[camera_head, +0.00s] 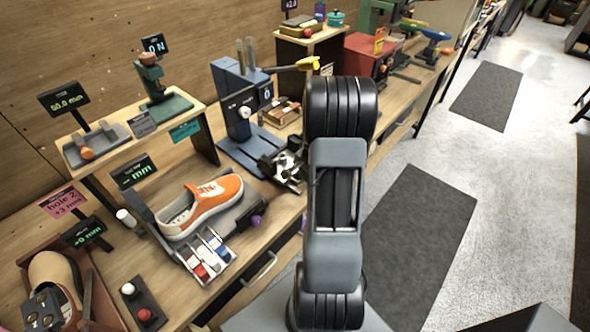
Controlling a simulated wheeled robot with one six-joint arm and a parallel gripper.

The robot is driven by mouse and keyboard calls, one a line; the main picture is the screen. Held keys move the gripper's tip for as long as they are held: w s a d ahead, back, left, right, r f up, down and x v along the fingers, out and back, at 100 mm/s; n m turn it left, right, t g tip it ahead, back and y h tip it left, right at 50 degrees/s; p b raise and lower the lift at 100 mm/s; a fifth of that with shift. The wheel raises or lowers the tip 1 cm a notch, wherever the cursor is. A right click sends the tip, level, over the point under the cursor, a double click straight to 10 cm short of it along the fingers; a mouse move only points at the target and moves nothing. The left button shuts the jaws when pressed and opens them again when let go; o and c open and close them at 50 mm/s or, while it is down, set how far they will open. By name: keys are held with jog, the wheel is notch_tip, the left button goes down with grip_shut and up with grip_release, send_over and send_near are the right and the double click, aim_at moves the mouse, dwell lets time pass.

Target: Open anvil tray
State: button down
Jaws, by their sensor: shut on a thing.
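A blue-grey press (238,100) with two upright posts and a small display stands on the bench left of centre. A long lever with a yellow handle (307,63) reaches right from its top. My gripper (284,165), black and metallic, is low at the front right of the press base. It appears shut on the front of the anvil tray, but the tray itself is mostly hidden by the gripper. How far out the tray stands cannot be told. My grey arm with black ribbed joints fills the middle of the view and hides part of the bench behind.
An orange and white sneaker (203,205) sits on a stand left of my gripper, with red, white and blue keys (207,254) before it. A wooden box of small parts (280,112) lies just behind. A red machine (368,65) stands farther back.

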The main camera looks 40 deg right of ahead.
jog(key=s, duration=0.2)
jog(key=shift+s+d, duration=0.25)
jog(key=shift+s, duration=0.05)
jog(key=c, duration=1.2)
grip_release()
jog(key=shift+o, duration=0.2)
jog(key=shift+r, duration=0.1)
notch_tip(320, 180, up, 14)
jog(key=s, duration=0.2)
jog(key=shift+s+d+f, duration=0.15)
jog(key=shift+d+f, duration=0.05)
jog(key=shift+f, duration=0.05)
